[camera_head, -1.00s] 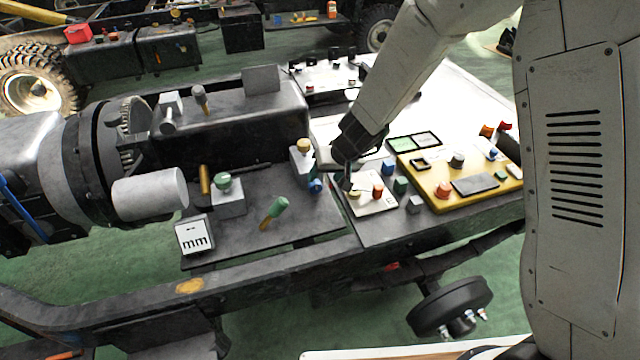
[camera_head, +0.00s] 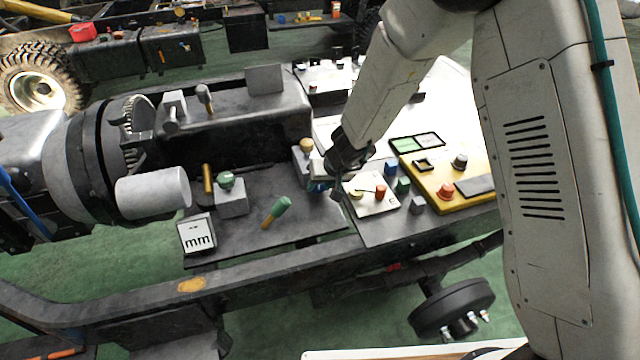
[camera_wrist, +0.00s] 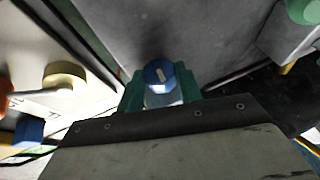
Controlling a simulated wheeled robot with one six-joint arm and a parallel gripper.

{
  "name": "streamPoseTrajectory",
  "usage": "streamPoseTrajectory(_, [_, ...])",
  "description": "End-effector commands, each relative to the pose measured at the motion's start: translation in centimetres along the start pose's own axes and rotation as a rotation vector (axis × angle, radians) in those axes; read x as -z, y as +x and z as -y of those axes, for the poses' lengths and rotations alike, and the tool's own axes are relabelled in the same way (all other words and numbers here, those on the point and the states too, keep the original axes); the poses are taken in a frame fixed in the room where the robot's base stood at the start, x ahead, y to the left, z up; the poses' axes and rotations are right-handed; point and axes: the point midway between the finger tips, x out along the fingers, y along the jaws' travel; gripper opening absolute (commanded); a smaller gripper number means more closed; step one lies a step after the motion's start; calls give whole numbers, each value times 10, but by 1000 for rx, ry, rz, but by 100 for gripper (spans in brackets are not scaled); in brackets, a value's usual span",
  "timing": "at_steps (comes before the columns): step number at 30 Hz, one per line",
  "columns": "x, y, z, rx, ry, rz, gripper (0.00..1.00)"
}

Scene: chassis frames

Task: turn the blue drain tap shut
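The blue drain tap (camera_wrist: 159,73) shows in the wrist view as a round blue knob with a pale mark on its face. It sits between the two green fingertips of my gripper (camera_wrist: 161,90), which are spread apart on either side of it. The left finger looks very close to the knob; I cannot tell whether it touches. In the head view my gripper (camera_head: 325,182) is at the tap's grey block, which carries a tan knob (camera_head: 306,145) on top. There, the tap (camera_head: 316,186) is mostly hidden by my gripper.
A white plate (camera_head: 372,205) with a red button is just right of my gripper, with a yellow control panel (camera_head: 432,192) beyond. Bare dark plate lies between.

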Motion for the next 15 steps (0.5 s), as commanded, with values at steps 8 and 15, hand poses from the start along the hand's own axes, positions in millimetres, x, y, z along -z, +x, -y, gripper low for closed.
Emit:
streamPoseTrajectory(8, [0, -1, -2, 50, 19, 0, 12])
streamPoseTrajectory(15, [0, 0, -6, 186, 77, 0, 12])
